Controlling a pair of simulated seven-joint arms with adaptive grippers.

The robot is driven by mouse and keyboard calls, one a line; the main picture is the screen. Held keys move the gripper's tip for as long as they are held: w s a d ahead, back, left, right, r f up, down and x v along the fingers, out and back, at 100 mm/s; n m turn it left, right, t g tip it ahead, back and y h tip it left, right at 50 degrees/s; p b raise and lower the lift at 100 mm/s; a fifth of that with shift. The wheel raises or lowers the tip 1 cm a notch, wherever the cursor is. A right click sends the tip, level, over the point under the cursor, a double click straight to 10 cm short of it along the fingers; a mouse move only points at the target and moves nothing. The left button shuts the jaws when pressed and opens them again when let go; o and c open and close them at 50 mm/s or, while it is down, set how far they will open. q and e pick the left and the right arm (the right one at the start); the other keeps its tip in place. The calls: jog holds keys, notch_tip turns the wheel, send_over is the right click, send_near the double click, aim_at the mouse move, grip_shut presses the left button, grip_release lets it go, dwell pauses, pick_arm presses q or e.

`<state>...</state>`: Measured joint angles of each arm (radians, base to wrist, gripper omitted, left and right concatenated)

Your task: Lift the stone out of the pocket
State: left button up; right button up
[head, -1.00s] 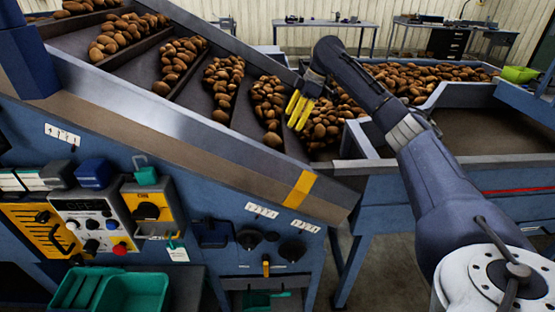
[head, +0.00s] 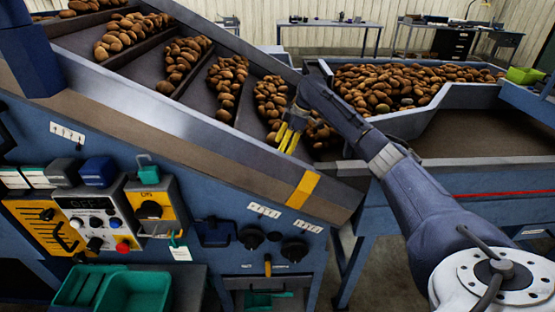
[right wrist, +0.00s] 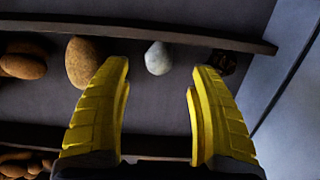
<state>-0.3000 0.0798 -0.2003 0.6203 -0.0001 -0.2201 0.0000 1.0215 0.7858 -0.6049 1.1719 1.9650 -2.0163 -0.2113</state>
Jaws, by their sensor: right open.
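The stone (right wrist: 158,58) is a small pale grey, rounded lump in the right wrist view. It lies in a pocket of the sloping conveyor, close to a dark cross bar (right wrist: 150,32). My right gripper (head: 286,150) has yellow fingers and is over the lower part of the conveyor (head: 243,118). In the right wrist view the open right gripper (right wrist: 160,75) has the stone between its fingertips in the picture, apart from both. I cannot tell the remaining depth. In the head view I cannot make the stone out. My left gripper is not in view.
A brown potato (right wrist: 83,62) lies just left of the stone, near the left fingertip. A dark lump (right wrist: 223,62) lies behind the right fingertip. The conveyor's side wall (right wrist: 290,90) is at the right. A potato-filled bin (head: 400,85) stands beyond my right arm.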

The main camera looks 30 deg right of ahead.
jog(key=shift+x, duration=2.65)
grip_shut()
